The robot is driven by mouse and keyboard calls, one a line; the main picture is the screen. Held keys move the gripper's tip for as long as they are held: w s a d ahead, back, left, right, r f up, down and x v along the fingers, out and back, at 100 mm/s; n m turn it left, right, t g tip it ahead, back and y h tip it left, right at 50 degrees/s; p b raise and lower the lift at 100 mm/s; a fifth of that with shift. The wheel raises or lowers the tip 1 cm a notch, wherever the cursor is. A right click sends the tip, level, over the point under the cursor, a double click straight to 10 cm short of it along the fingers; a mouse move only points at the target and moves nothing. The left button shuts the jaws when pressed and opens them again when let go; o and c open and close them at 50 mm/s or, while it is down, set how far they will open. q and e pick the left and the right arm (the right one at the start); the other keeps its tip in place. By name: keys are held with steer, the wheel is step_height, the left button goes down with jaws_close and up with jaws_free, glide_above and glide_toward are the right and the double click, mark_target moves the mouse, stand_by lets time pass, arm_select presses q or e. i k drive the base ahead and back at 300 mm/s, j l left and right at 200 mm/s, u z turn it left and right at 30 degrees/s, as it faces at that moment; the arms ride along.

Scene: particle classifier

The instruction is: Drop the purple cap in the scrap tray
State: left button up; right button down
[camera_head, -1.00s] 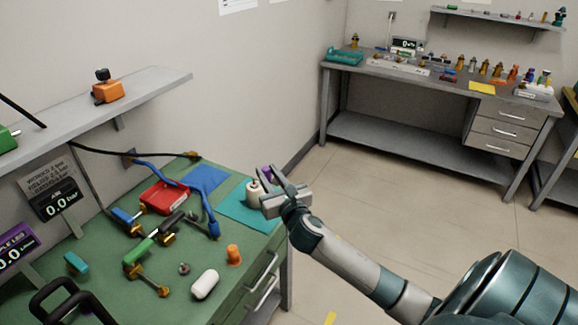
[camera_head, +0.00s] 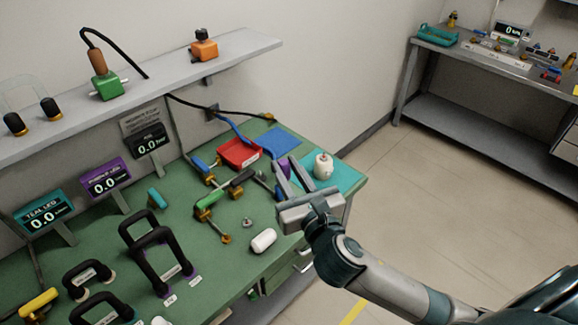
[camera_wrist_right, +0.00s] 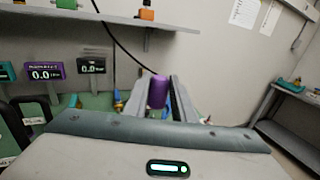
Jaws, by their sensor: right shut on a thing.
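The purple cap (camera_head: 284,165) is between the fingers of my right gripper (camera_head: 290,177), which is shut on it. The right wrist view shows the purple cap (camera_wrist_right: 158,91) upright between the fingertips. The gripper is over the green bench, right of and nearer than a shallow red tray (camera_head: 231,152). This tray has a white label too small to read; I cannot tell for sure that it is the scrap tray. My left gripper is in neither view.
A white jar (camera_head: 323,166) stands on a teal mat (camera_head: 346,178), right of the gripper. Valve fittings (camera_head: 208,201), a blue hose and a white capsule (camera_head: 263,240) lie nearby. A shelf (camera_head: 150,82) overhangs the back.

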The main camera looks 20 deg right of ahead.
mark_target(240, 155)
steer(key=i+l+u, duration=0.25)
steer(key=l, duration=0.25)
steer(key=i+l+u, duration=0.2)
steer(key=l, duration=0.3)
steer(key=l+u, duration=0.25)
steer(key=l, duration=0.25)
steer(key=i+l+u, duration=0.2)
steer(key=l, duration=0.4)
steer(key=l+u, duration=0.25)
steer(key=l, duration=0.3)
